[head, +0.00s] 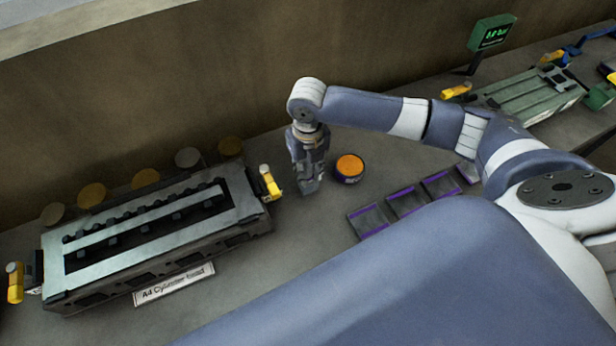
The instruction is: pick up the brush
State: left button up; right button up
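I cannot make out a brush in the head view; it may be hidden or out of the picture. My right gripper (309,187) points down at the bench, between the cylinder head and a small round tin with an orange top (349,167). Its fingertips are low, close to the bench top. The fingers are small and dark here, so I cannot tell whether they are open, shut or holding something. My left gripper is not in view.
The cylinder head (150,238) with yellow-capped fittings sits on the left, its label (174,284) in front. Several round discs (188,158) stand behind it. A green display (492,33) and ribbed block (528,95) are at the back right.

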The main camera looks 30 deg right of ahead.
grip_shut()
jog(key=shift+r, duration=0.15)
jog(key=shift+w+r, duration=0.1)
jog(key=shift+r, duration=0.25)
notch_tip(320, 180, up, 9)
jog(key=shift+r+b, duration=0.1)
jog(key=shift+b, duration=0.85)
